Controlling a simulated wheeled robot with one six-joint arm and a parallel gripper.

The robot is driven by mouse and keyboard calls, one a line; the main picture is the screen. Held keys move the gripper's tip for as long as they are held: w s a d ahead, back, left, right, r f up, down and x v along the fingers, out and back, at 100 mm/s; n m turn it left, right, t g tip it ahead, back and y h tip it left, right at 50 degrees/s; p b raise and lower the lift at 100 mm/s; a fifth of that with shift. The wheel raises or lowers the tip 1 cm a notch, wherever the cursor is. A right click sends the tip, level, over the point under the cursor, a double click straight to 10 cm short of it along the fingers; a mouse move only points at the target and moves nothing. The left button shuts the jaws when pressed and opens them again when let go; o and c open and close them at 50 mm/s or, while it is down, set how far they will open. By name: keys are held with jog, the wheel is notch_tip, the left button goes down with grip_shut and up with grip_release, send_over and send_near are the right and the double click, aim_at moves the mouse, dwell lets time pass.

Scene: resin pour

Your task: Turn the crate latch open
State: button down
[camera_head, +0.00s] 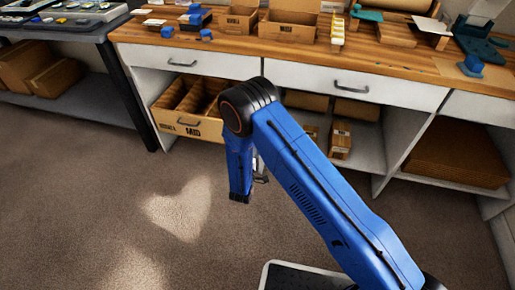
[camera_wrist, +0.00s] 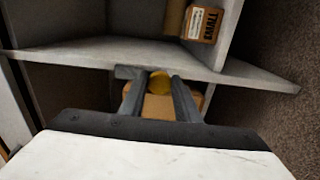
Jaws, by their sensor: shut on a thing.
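In the head view my gripper (camera_head: 261,170) is mostly hidden behind my blue arm, in front of the open shelves under the bench. The latch is not visible there.
An open wooden box with dividers (camera_head: 187,124) protrudes under the left drawer. Small labelled boxes (camera_head: 340,138) stand on the middle shelf, and a larger brown box (camera_head: 455,155) is at right. The carpet at left is clear.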

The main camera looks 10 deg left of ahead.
jog(key=c, duration=1.4)
grip_release()
jog(key=shift+o, duration=0.2)
jog(key=shift+s, duration=0.15)
jog(key=s, duration=1.7)
jog(key=shift+a, duration=0.25)
